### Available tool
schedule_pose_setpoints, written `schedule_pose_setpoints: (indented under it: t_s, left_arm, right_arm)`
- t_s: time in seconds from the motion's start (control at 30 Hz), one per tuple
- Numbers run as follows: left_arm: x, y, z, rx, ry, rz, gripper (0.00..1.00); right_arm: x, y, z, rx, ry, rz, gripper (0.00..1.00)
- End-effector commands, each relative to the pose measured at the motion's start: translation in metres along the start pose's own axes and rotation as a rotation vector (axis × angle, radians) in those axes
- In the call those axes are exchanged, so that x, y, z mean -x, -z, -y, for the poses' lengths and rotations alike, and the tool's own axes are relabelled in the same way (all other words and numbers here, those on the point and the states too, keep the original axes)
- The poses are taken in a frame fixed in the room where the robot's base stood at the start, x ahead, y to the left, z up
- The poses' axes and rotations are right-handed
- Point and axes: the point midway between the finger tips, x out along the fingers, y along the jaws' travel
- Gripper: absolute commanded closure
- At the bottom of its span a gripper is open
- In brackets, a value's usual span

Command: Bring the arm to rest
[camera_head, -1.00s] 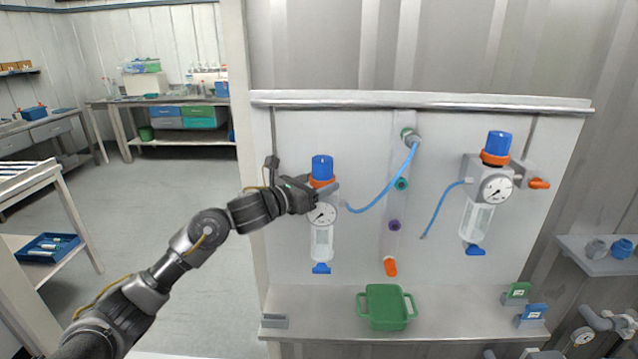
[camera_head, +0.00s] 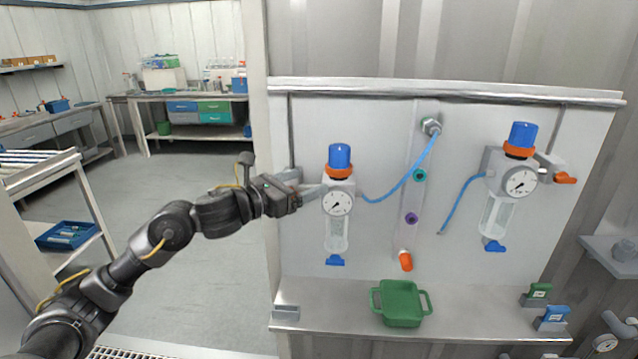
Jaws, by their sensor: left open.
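My left arm comes in from the lower left, and its gripper (camera_head: 308,190) is open just left of the left vessel (camera_head: 337,228). The jaws point right, toward the vessel's upper body below its orange collar (camera_head: 338,172); I cannot tell whether they touch it. The vessel hangs upright on the panel, with a blue cap (camera_head: 340,156), a round gauge (camera_head: 337,203) and a blue bottom valve (camera_head: 335,260). Nothing shows between the jaws. My right gripper is not in view.
A blue hose (camera_head: 402,183) runs from the left vessel to a top port (camera_head: 431,126). The right vessel (camera_head: 497,217) has a hose with a hanging free end. A green tray (camera_head: 401,303) sits on the shelf (camera_head: 465,318) below. Open floor (camera_head: 195,265) lies left of the panel.

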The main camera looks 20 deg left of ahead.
Motion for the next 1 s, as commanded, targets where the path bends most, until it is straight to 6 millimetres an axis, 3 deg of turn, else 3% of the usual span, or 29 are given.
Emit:
schedule_pose_setpoints:
  t_s: [0.2, 0.73, 0.87, 0.97, 1.0]
  left_arm:
    - [0.015, 0.001, 0.000, -0.001, 0.000, -0.001, 0.20]
    - [0.015, 0.005, 0.002, 0.027, -0.003, -0.004, 0.20]
    - [0.015, 0.038, 0.013, 0.225, -0.039, -0.024, 0.20]
    - [0.021, 0.086, 0.027, 0.528, -0.114, -0.052, 0.20]
    - [0.026, 0.110, 0.034, 0.686, -0.161, -0.064, 0.20]
  right_arm:
    - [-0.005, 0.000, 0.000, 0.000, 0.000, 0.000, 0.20]
    - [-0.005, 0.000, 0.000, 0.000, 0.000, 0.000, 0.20]
    - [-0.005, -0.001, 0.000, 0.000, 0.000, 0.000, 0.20]
    - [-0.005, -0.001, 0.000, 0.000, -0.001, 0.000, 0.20]
    - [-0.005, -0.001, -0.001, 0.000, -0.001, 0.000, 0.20]
